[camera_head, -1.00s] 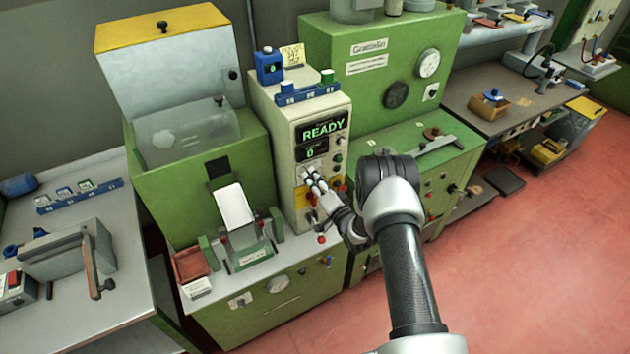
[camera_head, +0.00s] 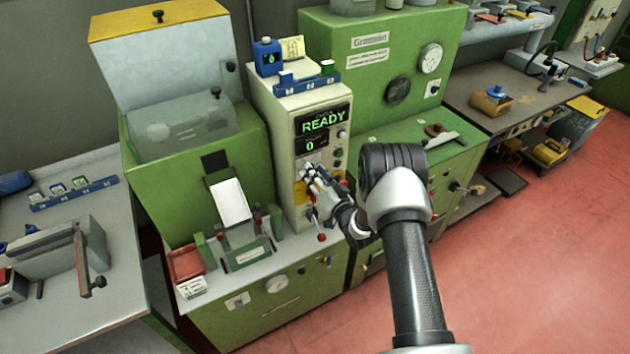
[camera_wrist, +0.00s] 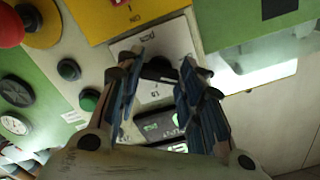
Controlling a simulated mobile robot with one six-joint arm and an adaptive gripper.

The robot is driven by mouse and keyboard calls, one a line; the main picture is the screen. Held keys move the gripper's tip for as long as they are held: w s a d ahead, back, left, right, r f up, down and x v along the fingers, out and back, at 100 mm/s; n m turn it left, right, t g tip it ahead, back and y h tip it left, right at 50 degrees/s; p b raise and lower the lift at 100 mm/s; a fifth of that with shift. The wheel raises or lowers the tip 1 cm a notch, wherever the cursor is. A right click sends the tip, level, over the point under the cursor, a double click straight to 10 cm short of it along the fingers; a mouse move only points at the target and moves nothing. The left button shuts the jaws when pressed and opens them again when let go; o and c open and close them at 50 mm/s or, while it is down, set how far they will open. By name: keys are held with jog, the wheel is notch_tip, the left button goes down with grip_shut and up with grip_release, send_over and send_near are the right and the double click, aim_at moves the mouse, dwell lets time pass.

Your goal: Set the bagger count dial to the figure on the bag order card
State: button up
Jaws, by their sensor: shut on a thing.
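The bagger is a pale cabinet (camera_head: 293,120) with a green READY display (camera_head: 323,121) and a smaller display reading 0 (camera_head: 311,146). My gripper (camera_head: 308,173) is at its front panel, below the displays. In the wrist view a dark dial knob (camera_wrist: 158,68) on a white plate marked "pcs" (camera_wrist: 175,40) sits between my fingertips, and my gripper is shut on it. The dial's pointer and figures are mostly hidden.
Beside the knob are a red button on a yellow base (camera_wrist: 40,22), a black button (camera_wrist: 69,69) and a green button (camera_wrist: 89,99).

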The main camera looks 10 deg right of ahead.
jog(key=shift+n+b, duration=3.05)
jog(key=shift+n, duration=0.35)
jog(key=o, duration=1.1)
jog(key=shift+c, duration=0.2)
jog(key=shift+s+d, duration=0.1)
jog(key=v, duration=1.2)
